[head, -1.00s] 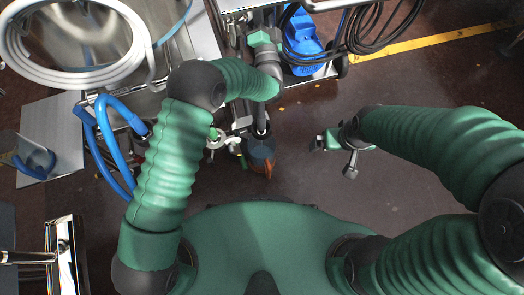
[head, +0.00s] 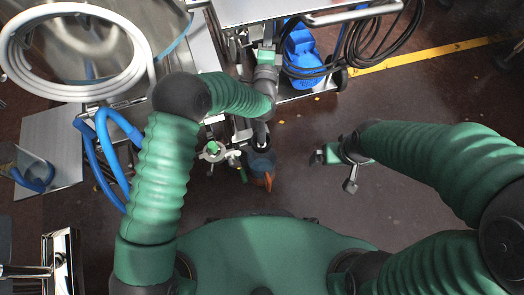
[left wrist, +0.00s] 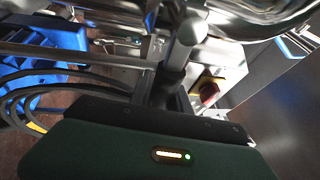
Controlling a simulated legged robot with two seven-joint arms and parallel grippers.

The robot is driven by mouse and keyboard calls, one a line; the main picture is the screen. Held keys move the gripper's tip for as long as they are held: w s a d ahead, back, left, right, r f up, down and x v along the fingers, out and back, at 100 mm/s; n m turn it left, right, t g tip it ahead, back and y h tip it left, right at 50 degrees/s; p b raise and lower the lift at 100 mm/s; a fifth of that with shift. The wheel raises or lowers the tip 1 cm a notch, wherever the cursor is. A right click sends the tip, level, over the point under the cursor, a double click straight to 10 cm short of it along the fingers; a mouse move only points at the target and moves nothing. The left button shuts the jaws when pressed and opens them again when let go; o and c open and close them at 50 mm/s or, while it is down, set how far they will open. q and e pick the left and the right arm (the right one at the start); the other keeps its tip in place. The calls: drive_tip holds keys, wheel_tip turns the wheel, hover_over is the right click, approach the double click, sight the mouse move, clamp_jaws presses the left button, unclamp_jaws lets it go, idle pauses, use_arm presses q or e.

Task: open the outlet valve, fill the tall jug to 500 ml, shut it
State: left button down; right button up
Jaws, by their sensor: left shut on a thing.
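The tall jug (head: 260,160), dark blue-grey with an orange part on its near side, stands below a grey pipe end in the head view. Its liquid level cannot be made out. My left gripper (head: 268,46) is beyond the jug, at the edge of the steel cart. In the left wrist view a grey round-ended handle (left wrist: 188,34) rises from the dark jaws, which are shut on it; it appears to be the outlet valve's handle. The grip itself is mostly hidden. My right gripper (head: 322,156) hangs over bare floor right of the jug, apart from it; its jaws are too small to read.
A pale fitting with a green centre (head: 212,150) sits left of the jug. A blue pump unit (head: 303,50), black hoses and a coiled white hose (head: 75,90) lie around the cart. A red-and-yellow switch (left wrist: 208,92) shows in the left wrist view. Floor on the right is clear.

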use_arm(q)
drive_tip(key=shift+f+m, duration=0.4)
drive_tip(key=shift+f, duration=0.05)
drive_tip(key=c, duration=1.2)
unclamp_jaws()
drive_tip(key=shift+c, duration=0.2)
drive_tip(key=shift+r, duration=0.1)
